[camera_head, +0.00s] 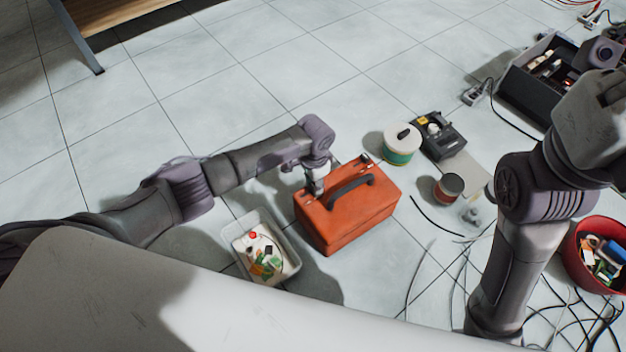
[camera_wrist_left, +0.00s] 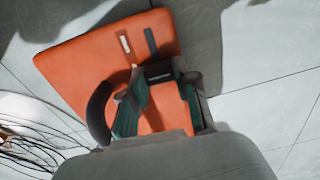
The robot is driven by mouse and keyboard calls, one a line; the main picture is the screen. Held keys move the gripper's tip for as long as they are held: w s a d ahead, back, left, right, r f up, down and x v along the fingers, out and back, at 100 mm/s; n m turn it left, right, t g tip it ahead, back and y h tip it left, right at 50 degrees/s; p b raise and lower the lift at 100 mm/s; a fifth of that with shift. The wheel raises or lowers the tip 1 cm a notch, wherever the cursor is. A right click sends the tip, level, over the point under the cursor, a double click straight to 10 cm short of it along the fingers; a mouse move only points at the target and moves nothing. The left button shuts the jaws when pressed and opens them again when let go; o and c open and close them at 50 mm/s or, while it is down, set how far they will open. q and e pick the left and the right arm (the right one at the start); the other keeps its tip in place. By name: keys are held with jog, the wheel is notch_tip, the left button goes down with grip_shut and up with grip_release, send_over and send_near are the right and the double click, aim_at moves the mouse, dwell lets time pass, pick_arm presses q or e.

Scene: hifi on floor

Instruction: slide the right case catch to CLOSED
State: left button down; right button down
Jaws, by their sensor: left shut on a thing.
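An orange case (camera_head: 350,225) with a dark arched handle (camera_head: 350,188) stands on the tiled floor in the head view. My left gripper (camera_head: 316,188) is down at the left part of its lid, beside the handle. In the left wrist view the orange lid (camera_wrist_left: 85,62) fills the upper middle, with a pale strip (camera_wrist_left: 125,44) and a dark strip (camera_wrist_left: 150,41) on it. The fingers there are shut on a small part at the lid, which I take as the catch. They mostly hide it, so its position cannot be read. My right gripper does not show.
A white tray of small parts (camera_head: 240,246) stands left of the case. A cable spool (camera_head: 402,143), a black device (camera_head: 438,135) and a small round can (camera_head: 448,187) stand to the right. Loose cables and a red bucket (camera_head: 587,277) lie further right.

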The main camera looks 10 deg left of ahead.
pick_arm(q)
jog(key=shift+w+r, duration=0.1)
jog(key=shift+w, duration=0.1)
jog(key=c, duration=0.8)
grip_release()
jog(key=shift+s+d, duration=0.1)
jog(key=shift+d, duration=0.05)
jog(key=shift+c, duration=0.2)
notch_tip(320, 180, up, 12)
